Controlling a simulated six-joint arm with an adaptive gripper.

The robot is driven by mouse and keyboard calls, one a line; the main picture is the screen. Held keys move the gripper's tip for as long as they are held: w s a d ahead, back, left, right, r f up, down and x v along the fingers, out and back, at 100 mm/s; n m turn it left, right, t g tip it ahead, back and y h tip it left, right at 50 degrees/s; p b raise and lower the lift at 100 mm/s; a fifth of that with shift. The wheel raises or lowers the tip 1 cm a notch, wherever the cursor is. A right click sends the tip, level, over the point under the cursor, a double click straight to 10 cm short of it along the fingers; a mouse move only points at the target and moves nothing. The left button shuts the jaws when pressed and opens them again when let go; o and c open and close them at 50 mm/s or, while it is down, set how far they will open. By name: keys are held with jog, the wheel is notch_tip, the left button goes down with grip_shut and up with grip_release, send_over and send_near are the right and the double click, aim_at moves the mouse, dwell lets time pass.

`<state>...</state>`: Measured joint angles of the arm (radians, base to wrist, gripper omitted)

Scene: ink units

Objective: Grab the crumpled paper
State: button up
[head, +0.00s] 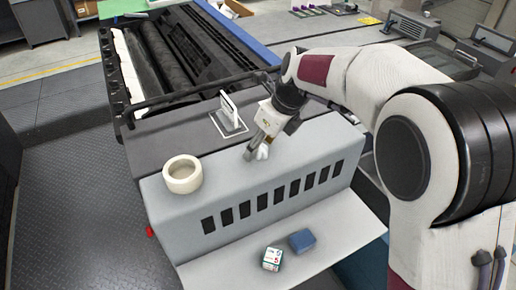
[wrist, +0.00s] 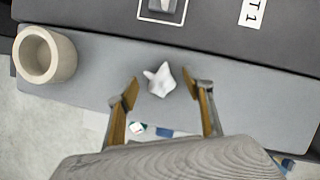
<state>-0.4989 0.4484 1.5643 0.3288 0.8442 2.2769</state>
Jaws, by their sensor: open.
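The crumpled paper (wrist: 159,80) is a small white wad on the grey top of the machine unit. In the wrist view it lies between and just ahead of my two open fingertips. My gripper (wrist: 163,97) is open, with nothing held between its fingers. In the head view my gripper (head: 255,150) points down at the unit top, close to the crumpled paper (head: 263,152), which is partly hidden beside the fingers. I cannot tell the exact height of the fingertips above the surface.
A cream tape roll (head: 182,174) stands left on the same grey unit (head: 240,184). A sign stand (head: 229,116) is behind my gripper. A small white-green box (head: 272,259) and a blue block (head: 302,240) lie on the lower front shelf (head: 335,232). The top between roll and paper is clear.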

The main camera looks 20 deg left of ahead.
aim_at(262, 147)
jog(key=shift+f, duration=0.1)
dwell(0.4)
jog(key=c, duration=0.8)
jog(key=shift+o, duration=0.2)
jog(key=shift+r, duration=1.65)
jog(key=shift+d+r, duration=0.15)
jog(key=s+d, duration=0.3)
jog(key=d, duration=0.5)
jog(key=s+d, duration=0.3)
jog(key=d, duration=0.5)
jog(key=shift+s+d, duration=0.15)
jog(key=shift+s, duration=0.25)
